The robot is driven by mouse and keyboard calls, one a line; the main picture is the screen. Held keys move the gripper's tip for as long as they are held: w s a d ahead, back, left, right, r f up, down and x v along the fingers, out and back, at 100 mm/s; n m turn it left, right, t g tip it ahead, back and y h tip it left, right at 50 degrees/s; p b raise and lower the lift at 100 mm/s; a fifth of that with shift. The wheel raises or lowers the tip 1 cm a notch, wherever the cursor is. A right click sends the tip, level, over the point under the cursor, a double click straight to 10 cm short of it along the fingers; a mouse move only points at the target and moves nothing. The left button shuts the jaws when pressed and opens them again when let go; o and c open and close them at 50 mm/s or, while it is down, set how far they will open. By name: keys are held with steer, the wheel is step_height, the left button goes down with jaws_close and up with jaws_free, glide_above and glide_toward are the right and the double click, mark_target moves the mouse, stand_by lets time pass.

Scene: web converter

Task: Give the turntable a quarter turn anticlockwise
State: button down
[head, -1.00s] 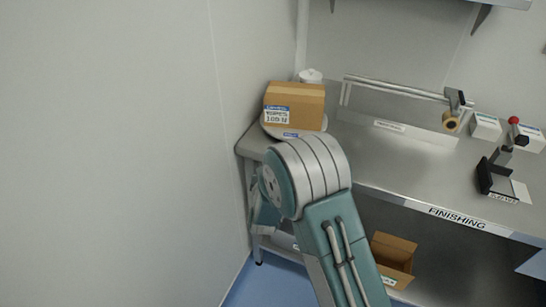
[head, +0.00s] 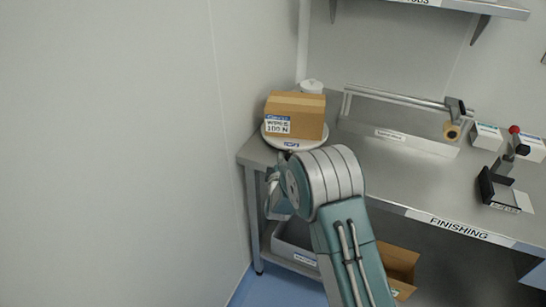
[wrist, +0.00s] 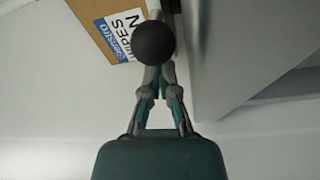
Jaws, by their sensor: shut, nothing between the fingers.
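The turntable is a white round disc (head: 314,142) at the back-left corner of the bench, with a small blue-and-white label on its front rim. A brown cardboard box (head: 297,115) with a white-and-blue label sits on it. The box also shows at the top of the wrist view (wrist: 92,14). My gripper (wrist: 156,72) is shut and empty, its fingertips close to a black ball (wrist: 154,43) that overlaps the box in the picture. Whether the ball touches the fingers or box, I cannot tell. In the head view my arm mostly hides the gripper, in front of the bench's left end.
The steel bench (head: 388,160) runs right, carrying a long rail fixture (head: 400,100), white boxes and a black device (head: 497,185). A white container (head: 311,87) stands behind the cardboard box. A wall (head: 130,150) is close on the left. An open carton (head: 399,268) sits below.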

steer(key=shift+d, duration=0.1)
steer(key=shift+s+d, duration=0.2)
steer(key=shift+d, duration=0.95)
